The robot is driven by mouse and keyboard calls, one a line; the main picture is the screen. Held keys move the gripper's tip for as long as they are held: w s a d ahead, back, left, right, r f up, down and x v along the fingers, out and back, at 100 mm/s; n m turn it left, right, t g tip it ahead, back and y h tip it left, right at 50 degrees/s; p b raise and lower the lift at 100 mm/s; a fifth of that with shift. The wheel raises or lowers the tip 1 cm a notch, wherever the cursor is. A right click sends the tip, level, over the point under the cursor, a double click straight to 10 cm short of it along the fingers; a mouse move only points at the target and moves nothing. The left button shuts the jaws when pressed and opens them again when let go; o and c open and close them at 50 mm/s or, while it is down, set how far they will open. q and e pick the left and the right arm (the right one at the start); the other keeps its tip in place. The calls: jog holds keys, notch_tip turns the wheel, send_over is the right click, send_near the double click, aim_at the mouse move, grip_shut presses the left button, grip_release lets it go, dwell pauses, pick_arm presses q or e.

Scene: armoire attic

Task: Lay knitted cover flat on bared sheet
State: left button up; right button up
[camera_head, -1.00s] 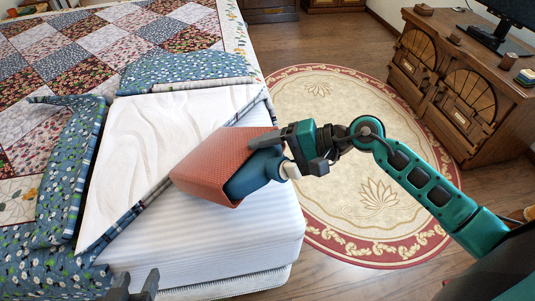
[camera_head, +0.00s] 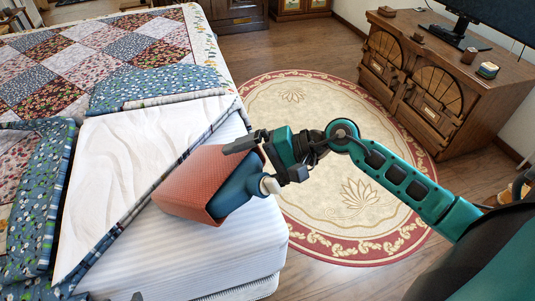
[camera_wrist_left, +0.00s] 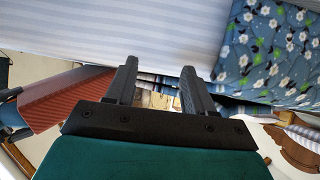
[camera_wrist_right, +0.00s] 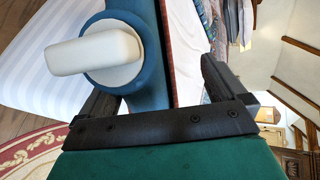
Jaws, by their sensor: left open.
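The knitted cover (camera_head: 195,185) is coral red and wraps a blue bottle (camera_head: 237,193) with a white stopper (camera_head: 270,186). My right gripper (camera_head: 268,158) is at the cover's open end, fingers spread wide. In the right wrist view the blue bottle lies between the fingers, with a gap to the right finger (camera_wrist_right: 222,90). My left gripper (camera_wrist_left: 158,90) is open and empty; only its tip shows low in the head view.
The folded-back white bedding (camera_head: 110,165) and blue flowered quilt (camera_head: 35,205) lie left of the cover. A round rug (camera_head: 340,120) covers the floor beside the bed. The striped sheet in front is clear.

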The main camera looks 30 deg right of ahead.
pick_arm(q)
jog(key=shift+d+f+b, duration=0.15)
jog(key=shift+d+b, duration=0.1)
jog(key=shift+b, duration=0.1)
jog(key=shift+w+r, duration=0.3)
jog(key=shift+r, duration=0.05)
pick_arm(e)
jog(key=v, duration=1.2)
jog(key=shift+d+r, duration=0.2)
pick_arm(q)
jog(key=shift+s+f, duration=0.35)
jog(key=shift+f, duration=0.1)
pick_arm(e)
jog(key=shift+s, duration=0.1)
